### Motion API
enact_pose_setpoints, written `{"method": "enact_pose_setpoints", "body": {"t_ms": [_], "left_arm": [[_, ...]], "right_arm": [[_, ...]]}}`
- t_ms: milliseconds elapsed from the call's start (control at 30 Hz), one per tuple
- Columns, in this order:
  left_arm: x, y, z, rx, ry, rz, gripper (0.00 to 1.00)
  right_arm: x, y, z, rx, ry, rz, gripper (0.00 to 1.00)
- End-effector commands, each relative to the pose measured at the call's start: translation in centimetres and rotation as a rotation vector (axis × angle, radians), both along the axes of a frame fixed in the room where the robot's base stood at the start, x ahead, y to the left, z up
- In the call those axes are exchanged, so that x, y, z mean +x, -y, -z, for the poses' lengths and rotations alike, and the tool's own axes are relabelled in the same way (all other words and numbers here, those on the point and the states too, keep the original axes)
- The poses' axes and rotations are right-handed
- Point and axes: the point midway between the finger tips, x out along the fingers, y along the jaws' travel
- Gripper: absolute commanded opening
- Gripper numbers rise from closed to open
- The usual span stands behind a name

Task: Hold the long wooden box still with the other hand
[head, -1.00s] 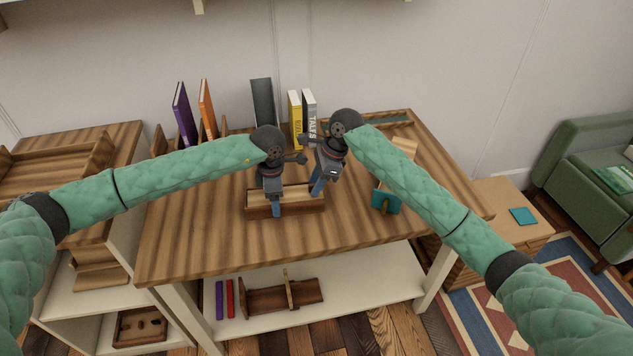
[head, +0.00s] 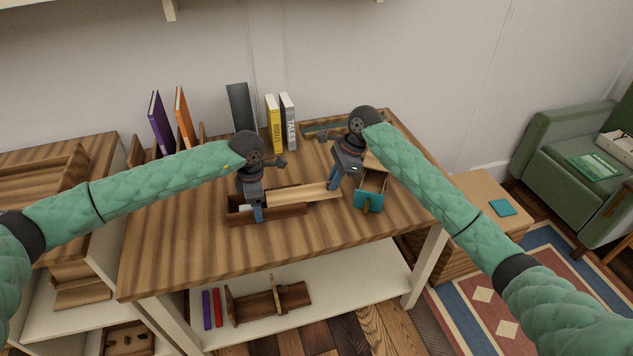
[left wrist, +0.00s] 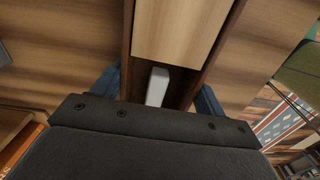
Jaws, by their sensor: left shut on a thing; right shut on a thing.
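The long wooden box (head: 285,214) lies on the plank tabletop, dark brown, with its pale sliding lid (head: 305,194) drawn well out to the right. My left gripper (head: 257,211) is shut across the box near its left end. In the left wrist view, its blue fingers (left wrist: 158,98) stand on both sides of the box walls. A white block (left wrist: 157,86) shows in the open part of the box, beside the lid's edge. My right gripper (head: 334,183) is shut on the lid at its right end; the exact contact is partly hidden by the gripper.
A small wooden box with a teal end (head: 367,203) stands just right of the lid. Several books, such as the yellow one (head: 273,124), stand at the back. A wooden tray (head: 322,130) lies at the back right. The tabletop's front is clear.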

Motion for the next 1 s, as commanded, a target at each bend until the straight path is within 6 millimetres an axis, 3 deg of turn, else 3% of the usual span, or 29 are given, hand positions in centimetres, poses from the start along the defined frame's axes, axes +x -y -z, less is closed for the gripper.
{"method": "enact_pose_setpoints", "body": {"t_ms": [300,333,433,767,1000], "left_arm": [[0.0,0.0,0.0,0.001,-0.001,0.002,0.44],[0.0,0.0,0.0,0.001,-0.001,0.002,0.44],[0.0,0.0,0.0,0.001,-0.001,0.001,0.44],[0.0,0.0,0.0,0.0,0.0,0.001,0.44],[0.0,0.0,0.0,0.0,0.0,0.0,0.44]], "right_arm": [[0.1,0.4,0.0,-0.001,0.001,0.0,0.0],[0.1,0.4,0.0,-0.001,0.001,0.0,0.12],[0.1,0.3,0.0,-0.001,0.001,0.0,0.32],[0.1,0.4,-0.2,0.0,0.0,0.0,0.33],[0.3,1.4,-2.8,0.0,0.002,0.0,0.33]]}}
